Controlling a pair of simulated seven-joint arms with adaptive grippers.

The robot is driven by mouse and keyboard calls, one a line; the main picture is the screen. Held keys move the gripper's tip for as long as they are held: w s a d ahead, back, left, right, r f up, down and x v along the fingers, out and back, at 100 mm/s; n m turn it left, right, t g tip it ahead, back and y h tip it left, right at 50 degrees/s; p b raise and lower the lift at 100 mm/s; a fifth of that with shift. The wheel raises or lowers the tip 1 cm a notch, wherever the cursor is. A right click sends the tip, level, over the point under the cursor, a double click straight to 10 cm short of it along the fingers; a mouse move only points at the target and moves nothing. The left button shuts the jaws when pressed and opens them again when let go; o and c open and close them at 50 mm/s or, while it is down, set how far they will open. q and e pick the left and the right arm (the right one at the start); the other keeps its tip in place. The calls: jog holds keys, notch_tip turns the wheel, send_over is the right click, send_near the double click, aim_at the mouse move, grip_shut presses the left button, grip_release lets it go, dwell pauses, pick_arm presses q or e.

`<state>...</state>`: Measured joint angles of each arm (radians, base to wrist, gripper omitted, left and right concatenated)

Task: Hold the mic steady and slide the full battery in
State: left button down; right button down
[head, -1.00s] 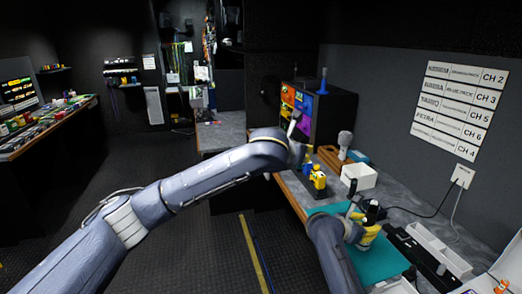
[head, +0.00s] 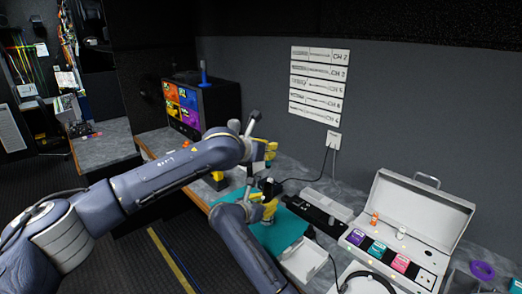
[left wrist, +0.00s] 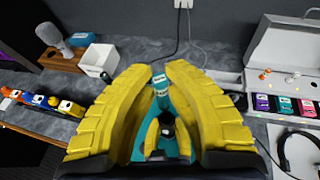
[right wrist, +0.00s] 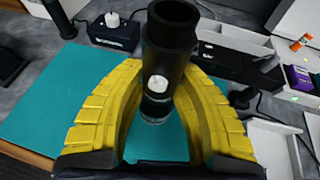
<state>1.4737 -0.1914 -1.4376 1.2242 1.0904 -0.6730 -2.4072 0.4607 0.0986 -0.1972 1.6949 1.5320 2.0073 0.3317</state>
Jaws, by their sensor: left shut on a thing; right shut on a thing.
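My right gripper (head: 265,208) is shut on the black microphone body (right wrist: 158,75) above the teal mat (head: 272,236). In the right wrist view the body stands roughly upright between the yellow fingers, with its open round end toward the camera. My left gripper (head: 262,152) is shut on a small teal-and-white battery (left wrist: 160,82), held at the fingertips. Most of the battery is hidden in the head view. In the left wrist view the microphone (left wrist: 167,124) and right gripper show below and between the left fingers. The battery and microphone look apart.
An open white case (head: 405,235) with purple, teal and pink items stands on the right. Headphones lie in front of it. A white box (left wrist: 100,57) and a grey-headed microphone (left wrist: 50,36) on a wooden stand are at the left of the left wrist view.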

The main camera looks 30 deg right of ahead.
aim_at(267, 165)
pick_arm(q)
jog(key=shift+a, duration=0.1)
dwell(0.5)
jog(key=shift+f, duration=2.8)
jog(key=shift+m+g, duration=0.5)
jog(key=shift+f+m+g+h, duration=0.15)
jog(key=shift+m+g+h, duration=0.15)
jog(key=shift+g+h, duration=0.1)
jog(key=shift+g, duration=0.3)
jog(key=shift+f, duration=0.2)
dwell(3.2)
